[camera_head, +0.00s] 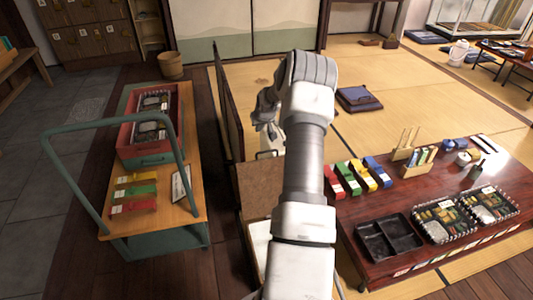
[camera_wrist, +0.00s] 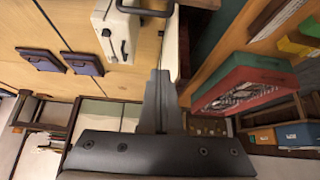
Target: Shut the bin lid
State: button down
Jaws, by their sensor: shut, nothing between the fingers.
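My gripper (camera_wrist: 160,78) is shut and empty, its two fingers pressed together in the middle of the wrist view. In the head view my gripper (camera_head: 266,127) shows small, left of my forearm and close to a dark upright partition. A white box-like thing with dark handles (camera_wrist: 104,22), probably the bin, stands just beyond the fingertips in the wrist view. A small part of something white (camera_head: 270,153) shows below my gripper in the head view. My arm hides most of that spot. I cannot tell how far the lid stands open.
A trolley (camera_head: 190,208) with a red crate (camera_head: 125,140) stands left of the partition (camera_head: 228,95). A low dark red table (camera_head: 360,212) with trays and coloured packs is on the right. A blue cushion (camera_head: 357,98) lies on open tatami behind.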

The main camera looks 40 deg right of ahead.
jog(key=d+f+b, duration=0.3)
jog(key=f+b, duration=0.2)
jog(key=f, duration=0.7)
jog(key=shift+w+d, duration=0.15)
jog(key=shift+d, duration=0.25)
dwell(0.6)
